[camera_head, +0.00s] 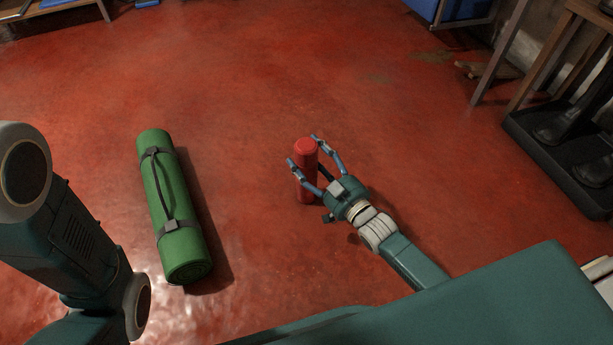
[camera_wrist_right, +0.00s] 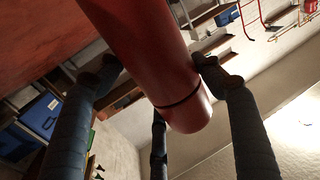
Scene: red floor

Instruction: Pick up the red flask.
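The red flask (camera_head: 306,186) stands upright on the red floor near the middle of the head view. My right gripper (camera_head: 304,150) reaches it from the lower right, with blue fingers on either side of its upper part. In the right wrist view the flask (camera_wrist_right: 160,50) appears large between the dark fingers of the right gripper (camera_wrist_right: 153,70). The right-hand finger is very close to it or touching. A small gap shows at the left-hand finger, so the gripper looks open around the flask. My left gripper is out of view; only left arm links show.
A green rolled mat (camera_head: 173,205) with dark straps lies on the floor left of the flask. A dark rack with black boots (camera_head: 560,128) stands at the right edge, beside a wooden frame. A blue container (camera_head: 455,8) is at the top right. The floor beyond the flask is clear.

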